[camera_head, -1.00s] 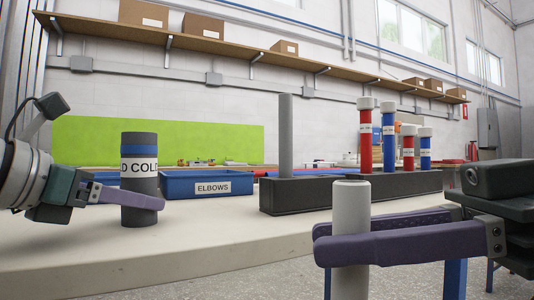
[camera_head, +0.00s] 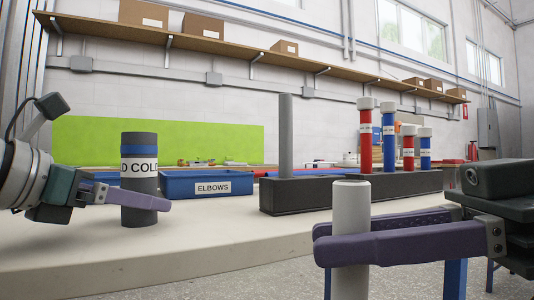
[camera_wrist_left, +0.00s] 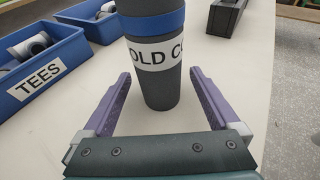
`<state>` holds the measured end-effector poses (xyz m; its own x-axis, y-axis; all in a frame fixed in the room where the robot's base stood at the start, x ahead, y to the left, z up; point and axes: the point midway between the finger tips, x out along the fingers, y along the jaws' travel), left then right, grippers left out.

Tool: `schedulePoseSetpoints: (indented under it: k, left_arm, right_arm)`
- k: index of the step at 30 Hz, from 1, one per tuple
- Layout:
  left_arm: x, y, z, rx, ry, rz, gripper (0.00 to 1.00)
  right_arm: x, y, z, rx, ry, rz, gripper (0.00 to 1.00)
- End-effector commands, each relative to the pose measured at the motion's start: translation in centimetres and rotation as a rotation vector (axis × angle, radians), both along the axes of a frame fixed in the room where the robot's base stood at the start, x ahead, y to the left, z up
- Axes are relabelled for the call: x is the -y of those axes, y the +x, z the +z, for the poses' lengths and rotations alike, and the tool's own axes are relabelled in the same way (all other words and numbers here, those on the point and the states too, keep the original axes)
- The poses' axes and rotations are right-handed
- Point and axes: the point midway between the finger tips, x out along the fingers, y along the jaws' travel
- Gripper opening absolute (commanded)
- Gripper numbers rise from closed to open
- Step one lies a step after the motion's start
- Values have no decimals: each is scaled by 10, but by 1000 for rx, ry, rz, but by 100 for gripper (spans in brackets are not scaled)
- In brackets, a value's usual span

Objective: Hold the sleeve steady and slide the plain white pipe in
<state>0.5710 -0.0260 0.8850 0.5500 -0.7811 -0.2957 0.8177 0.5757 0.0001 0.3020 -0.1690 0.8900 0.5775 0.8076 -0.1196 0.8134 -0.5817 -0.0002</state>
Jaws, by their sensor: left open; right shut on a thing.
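The plain white pipe (camera_head: 351,207) is upright at the front right. My right gripper (camera_head: 350,245) is shut on it. The pipe's lower end runs out of the frame.
The bench (camera_head: 215,235) is clear between sleeve and pipe. Behind stand a blue ELBOWS bin (camera_head: 183,185) and a dark rack (camera_head: 300,195) holding a grey pipe (camera_head: 286,135). Red and blue capped pipes (camera_head: 388,140) stand further right. A TEES bin (camera_wrist_left: 45,70) shows in the left wrist view.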

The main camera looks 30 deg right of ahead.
Motion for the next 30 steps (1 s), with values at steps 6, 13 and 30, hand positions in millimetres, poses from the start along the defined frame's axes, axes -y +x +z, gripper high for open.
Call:
schedulePoseSetpoints:
  k: [6,13,30]
  left_arm:
    - [-4,-2,1,1,-1,1,95]
    - [-23,-16,8,3,1,1,95]
    - [-92,-65,35,1,1,1,95]
  right_arm:
    - [0,0,0,0,0,0,0]
    - [0,0,0,0,0,0,0]
    - [0,0,0,0,0,0,0]
